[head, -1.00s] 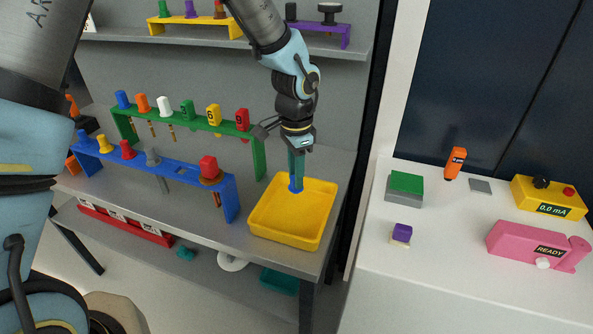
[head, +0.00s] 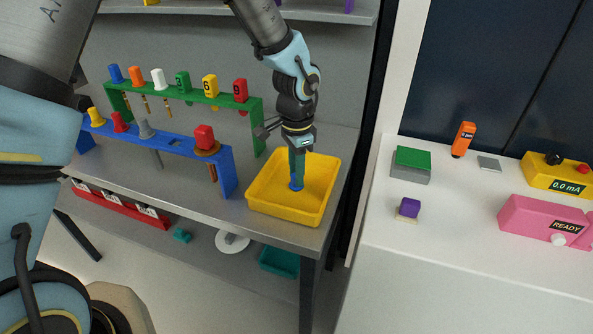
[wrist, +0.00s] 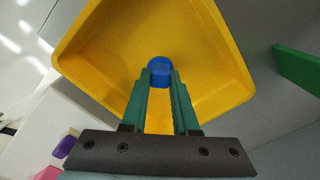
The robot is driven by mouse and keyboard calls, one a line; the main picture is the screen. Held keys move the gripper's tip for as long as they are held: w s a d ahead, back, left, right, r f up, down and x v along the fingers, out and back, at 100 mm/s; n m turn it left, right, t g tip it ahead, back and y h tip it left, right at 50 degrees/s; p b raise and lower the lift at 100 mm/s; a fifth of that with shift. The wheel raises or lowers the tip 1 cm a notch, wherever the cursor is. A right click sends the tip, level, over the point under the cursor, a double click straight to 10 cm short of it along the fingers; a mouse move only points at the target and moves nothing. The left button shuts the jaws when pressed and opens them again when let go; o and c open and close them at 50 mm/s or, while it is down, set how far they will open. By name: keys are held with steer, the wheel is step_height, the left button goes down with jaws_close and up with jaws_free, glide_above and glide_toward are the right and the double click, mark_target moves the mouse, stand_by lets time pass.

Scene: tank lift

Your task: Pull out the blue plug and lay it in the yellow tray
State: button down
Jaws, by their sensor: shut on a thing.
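The blue plug (wrist: 159,70) is between the two green fingertips of my gripper (wrist: 160,82) in the wrist view. My gripper (head: 297,182) is shut on it and points down into the yellow tray (head: 331,188). In the head view a small part of the blue plug (head: 296,188) shows at the fingertips, inside the tray's walls. The tray also fills much of the wrist view (wrist: 215,50). Whether the plug touches the tray floor I cannot tell.
A blue rack (head: 227,172) with several plugs and an empty slot stands left of the tray. Behind it is a green rack (head: 257,127) with several coloured plugs. A white counter (head: 400,250) on the right holds a pink device (head: 540,222) and a yellow meter (head: 555,175).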

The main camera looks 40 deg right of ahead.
steer(key=c, duration=0.6)
jaws_free()
steer(key=shift+r, duration=0.15)
step_height(320, 180, up, 10)
steer(key=b, duration=0.2)
steer(key=shift+r, duration=0.25)
steer(key=shift+s, duration=0.1)
